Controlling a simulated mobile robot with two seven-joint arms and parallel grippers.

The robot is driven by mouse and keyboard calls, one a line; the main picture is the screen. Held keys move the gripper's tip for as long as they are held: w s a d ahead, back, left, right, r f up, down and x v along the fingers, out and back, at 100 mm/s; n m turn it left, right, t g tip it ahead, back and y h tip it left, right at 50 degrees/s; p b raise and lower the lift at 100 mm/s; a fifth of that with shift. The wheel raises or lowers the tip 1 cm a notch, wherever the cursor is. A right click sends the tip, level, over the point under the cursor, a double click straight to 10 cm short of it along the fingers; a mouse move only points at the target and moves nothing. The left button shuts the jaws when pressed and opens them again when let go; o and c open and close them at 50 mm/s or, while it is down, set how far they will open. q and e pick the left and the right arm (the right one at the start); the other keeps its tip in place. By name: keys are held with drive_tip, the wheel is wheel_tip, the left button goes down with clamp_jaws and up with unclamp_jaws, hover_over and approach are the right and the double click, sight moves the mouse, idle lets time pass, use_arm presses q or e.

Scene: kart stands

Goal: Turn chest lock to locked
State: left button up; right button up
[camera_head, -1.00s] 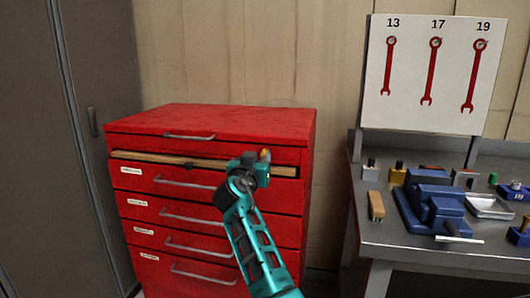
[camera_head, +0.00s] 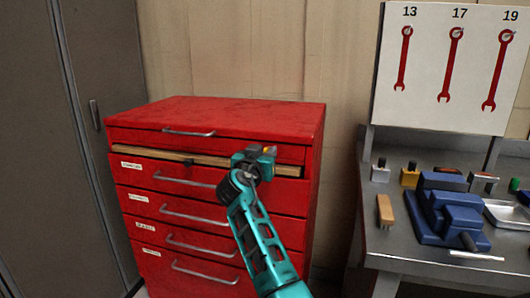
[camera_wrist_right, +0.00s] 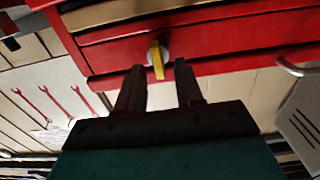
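The red tool chest (camera_head: 215,118) stands left of centre in the head view. Its lock is a yellow lever on a round grey base (camera_wrist_right: 157,59), on the red front in the right wrist view. The lever runs nearly upright in that picture. In the head view a bit of yellow (camera_head: 269,150) shows just past my right gripper (camera_head: 256,157), near the chest's upper right front. In the wrist view the right gripper (camera_wrist_right: 159,68) is open, its fingertips on either side of the lever's end. I cannot tell whether they touch it. My left gripper is out of view.
A wooden strip (camera_head: 215,163) runs across the chest front below the top drawer. A metal workbench (camera_head: 400,262) with a blue vise (camera_head: 447,212) and small items stands right. A wrench board (camera_head: 430,70) is behind it. A grey cabinet (camera_head: 50,140) stands left.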

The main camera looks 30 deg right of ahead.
clamp_jaws()
idle(0.3)
